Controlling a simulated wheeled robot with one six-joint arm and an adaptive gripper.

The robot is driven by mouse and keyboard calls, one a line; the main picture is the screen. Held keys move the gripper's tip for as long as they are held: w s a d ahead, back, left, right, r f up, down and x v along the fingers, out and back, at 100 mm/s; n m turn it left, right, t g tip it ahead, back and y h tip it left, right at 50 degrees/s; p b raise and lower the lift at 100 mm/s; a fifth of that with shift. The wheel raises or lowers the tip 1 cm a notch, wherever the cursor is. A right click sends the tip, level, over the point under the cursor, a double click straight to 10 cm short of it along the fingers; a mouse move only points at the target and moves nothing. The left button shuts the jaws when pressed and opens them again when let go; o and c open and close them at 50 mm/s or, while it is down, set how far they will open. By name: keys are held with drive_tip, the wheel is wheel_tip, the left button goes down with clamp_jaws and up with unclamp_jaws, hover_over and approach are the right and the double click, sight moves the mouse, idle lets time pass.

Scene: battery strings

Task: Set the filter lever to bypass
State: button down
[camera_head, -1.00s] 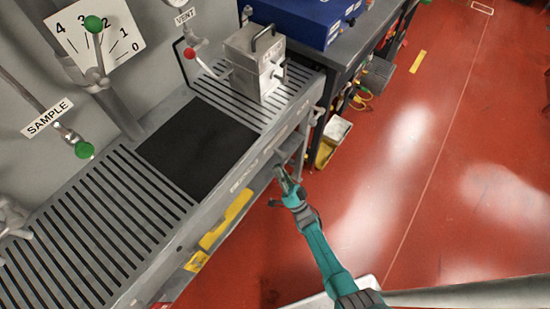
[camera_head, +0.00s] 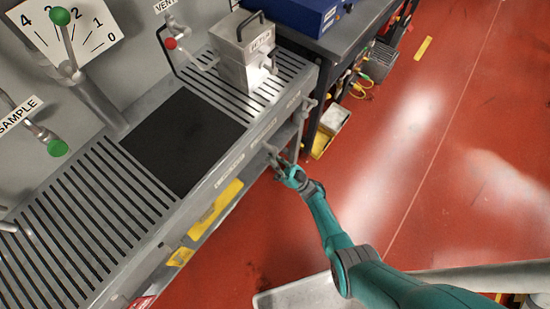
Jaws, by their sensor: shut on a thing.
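My gripper (camera_head: 278,160) is at the front face of the steel bench, just under its top edge. It is shut on a small grey lever (camera_head: 269,148) that sticks out from that face. The fingers and my wrist partly cover the lever, so its exact angle is hard to tell. Small pale labels (camera_head: 229,162) run along the bench's front edge, but their text is too small to read. I cannot read which position the lever points to.
The slatted bench top (camera_head: 95,225) carries a black mat (camera_head: 183,140) and a metal box (camera_head: 243,52). Green-knobbed levers (camera_head: 57,147) and a red-knobbed vent valve (camera_head: 170,43) are on the back panel. A yellow bin (camera_head: 322,143) stands beyond the bench end. The red floor at right is clear.

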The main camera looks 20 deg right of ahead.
drive_tip(key=shift+r, duration=0.1)
drive_tip(key=c, duration=1.2)
unclamp_jaws()
drive_tip(key=shift+d, duration=0.1)
drive_tip(key=s+d+f, duration=0.1)
drive_tip(key=s+d, duration=0.2)
drive_tip(key=s+d+f, duration=0.1)
drive_tip(key=s+d, duration=0.3)
drive_tip(key=s+d+f, duration=0.1)
drive_tip(key=s+d, duration=0.2)
drive_tip(key=d, duration=0.1)
drive_tip(key=shift+s+d+f, duration=0.15)
drive_tip(key=shift+d+f, duration=0.1)
drive_tip(key=shift+f, duration=0.05)
